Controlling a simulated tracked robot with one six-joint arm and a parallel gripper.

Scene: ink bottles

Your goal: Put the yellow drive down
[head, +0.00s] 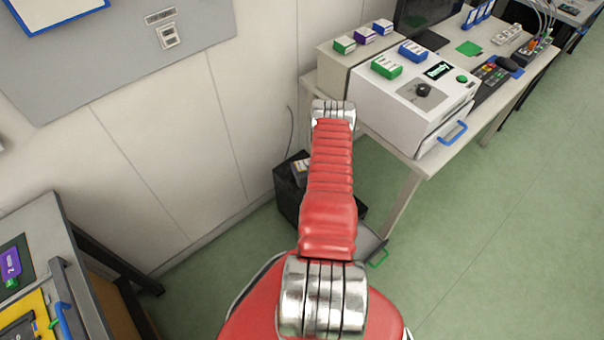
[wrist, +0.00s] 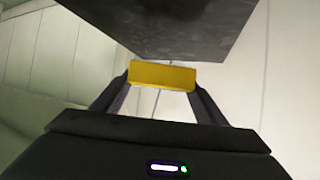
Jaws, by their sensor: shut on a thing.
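The yellow drive (wrist: 150,75) is in the wrist view, a plain yellow block held crosswise between the two dark fingers. My gripper (wrist: 163,80) is shut on it at both ends. A dark grey flat-faced thing (wrist: 165,28) fills the top of the wrist view, just beyond the drive; I cannot tell whether the drive touches it. In the head view my red arm reaches away from me, and neither the gripper nor the drive shows there.
A black box (head: 288,190) stands on the floor by the wall, partly behind my arm. A white machine (head: 385,105) with a blue-handled drawer stands on the desk at right. A table (head: 45,215) with colored items is at lower left. Green floor at right is clear.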

